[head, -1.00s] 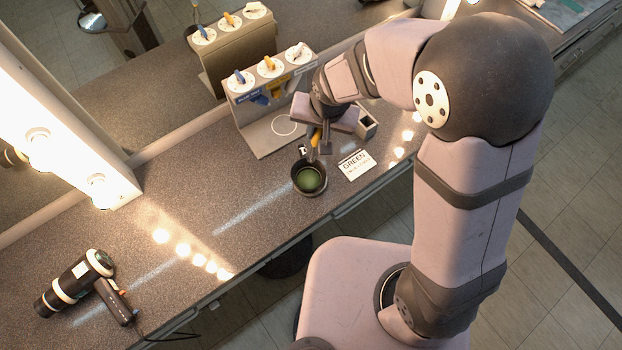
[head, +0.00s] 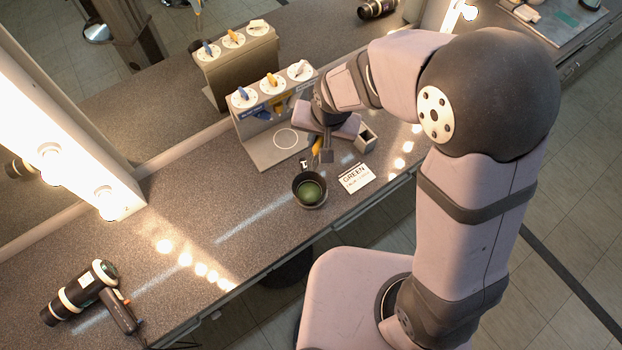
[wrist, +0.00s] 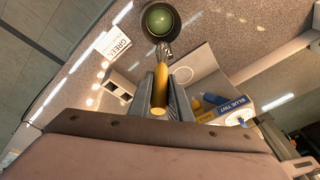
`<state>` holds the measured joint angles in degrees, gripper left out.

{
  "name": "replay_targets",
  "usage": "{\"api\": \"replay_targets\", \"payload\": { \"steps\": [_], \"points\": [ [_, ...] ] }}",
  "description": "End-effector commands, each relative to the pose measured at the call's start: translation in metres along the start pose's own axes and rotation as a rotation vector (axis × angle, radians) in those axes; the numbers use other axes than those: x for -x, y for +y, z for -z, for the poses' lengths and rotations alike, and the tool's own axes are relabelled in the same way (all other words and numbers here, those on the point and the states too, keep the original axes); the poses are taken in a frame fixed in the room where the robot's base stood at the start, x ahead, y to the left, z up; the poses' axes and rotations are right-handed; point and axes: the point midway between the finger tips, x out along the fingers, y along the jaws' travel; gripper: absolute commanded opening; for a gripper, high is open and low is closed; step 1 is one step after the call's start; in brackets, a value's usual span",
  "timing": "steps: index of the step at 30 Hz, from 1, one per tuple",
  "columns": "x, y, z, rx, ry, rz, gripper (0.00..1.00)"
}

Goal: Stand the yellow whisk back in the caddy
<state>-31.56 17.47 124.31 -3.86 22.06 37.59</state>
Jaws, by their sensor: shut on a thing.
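My gripper (head: 322,154) is shut on the yellow handle of the whisk (wrist: 160,85), beside the dark bowl (head: 310,190) of green tint. The whisk's wire end points toward the bowl's rim in the wrist view; I cannot tell whether it touches. In the head view the yellow handle (head: 317,145) is partly hidden by my gripper. A small grey open-topped box (head: 367,136), which looks like the caddy, stands right of my gripper, and also shows in the wrist view (wrist: 119,86). No whisk is visible in it.
A white card reading GREEN (head: 356,178) lies right of the bowl. A hair dryer (head: 90,295) lies at the front left. Mirrors line the back. The left middle counter is clear.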

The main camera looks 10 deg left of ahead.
Motion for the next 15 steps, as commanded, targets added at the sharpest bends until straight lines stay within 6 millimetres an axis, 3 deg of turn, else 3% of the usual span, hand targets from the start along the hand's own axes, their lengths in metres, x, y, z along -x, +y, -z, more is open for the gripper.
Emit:
{"api": "replay_targets", "payload": {
  "steps": [5,11,15],
  "points": [
    [-0.008,0.015,0.005,-0.029,0.02,-0.024,0.0],
    [-0.04,0.066,0.017,-0.141,0.054,-0.078,0.0],
    [-0.06,0.102,0.06,-0.237,0.088,-0.121,0.0]
  ]
}}
